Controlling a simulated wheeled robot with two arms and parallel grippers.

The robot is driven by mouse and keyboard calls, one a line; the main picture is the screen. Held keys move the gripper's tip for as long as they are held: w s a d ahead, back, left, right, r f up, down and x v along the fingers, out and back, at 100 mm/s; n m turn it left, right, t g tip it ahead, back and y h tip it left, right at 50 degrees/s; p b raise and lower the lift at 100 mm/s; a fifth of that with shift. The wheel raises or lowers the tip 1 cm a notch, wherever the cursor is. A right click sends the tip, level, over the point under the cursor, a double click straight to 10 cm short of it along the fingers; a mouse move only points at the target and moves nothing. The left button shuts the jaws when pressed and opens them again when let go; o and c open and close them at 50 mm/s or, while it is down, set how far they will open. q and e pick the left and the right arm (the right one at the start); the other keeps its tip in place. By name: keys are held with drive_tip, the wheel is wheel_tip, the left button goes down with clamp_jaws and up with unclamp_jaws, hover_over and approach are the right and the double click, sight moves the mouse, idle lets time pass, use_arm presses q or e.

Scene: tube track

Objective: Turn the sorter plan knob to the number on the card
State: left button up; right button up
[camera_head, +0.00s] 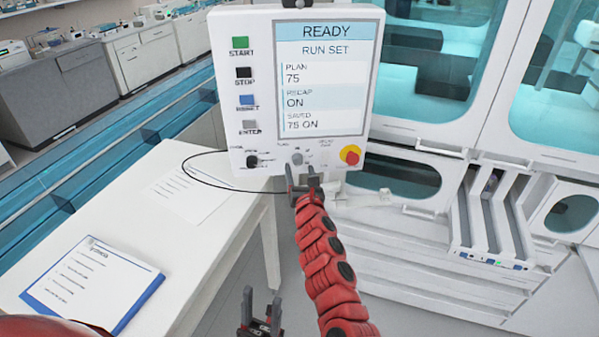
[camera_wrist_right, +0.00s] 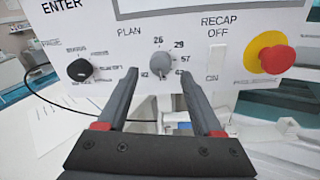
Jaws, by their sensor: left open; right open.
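The grey plan knob (camera_wrist_right: 162,58) is on the white control panel (camera_wrist_right: 208,15), under the label PLAN. Numbers such as 26, 29 and 57 ring it; its pointer direction is unclear. In the head view the knob (camera_head: 297,158) shows just above my right gripper (camera_head: 303,180). That gripper is open; in the right wrist view its fingers (camera_wrist_right: 160,76) stand either side of the knob's lower part, contact unclear. The screen (camera_head: 320,75) reads READY, RUN SET, PLAN 75, RECAP ON, SAVED 75 ON. A blue-edged card (camera_head: 90,284) lies on the table, its writing unreadable. My left gripper (camera_head: 260,315) is open and empty, low down.
A black knob (camera_wrist_right: 80,69) is left of the plan knob. The recap switch (camera_wrist_right: 218,62) and red emergency button (camera_wrist_right: 278,58) are right. A loose paper (camera_head: 190,190) and black cable (camera_head: 200,180) lie on the white table (camera_head: 195,265).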

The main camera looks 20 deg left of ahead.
sight(298, 160)
drive_tip(key=shift+w+a, duration=0.4)
drive_tip(key=shift+w, duration=0.2)
drive_tip(key=shift+w+r, duration=0.35)
drive_tip(key=shift+w, duration=0.1)
clamp_jaws()
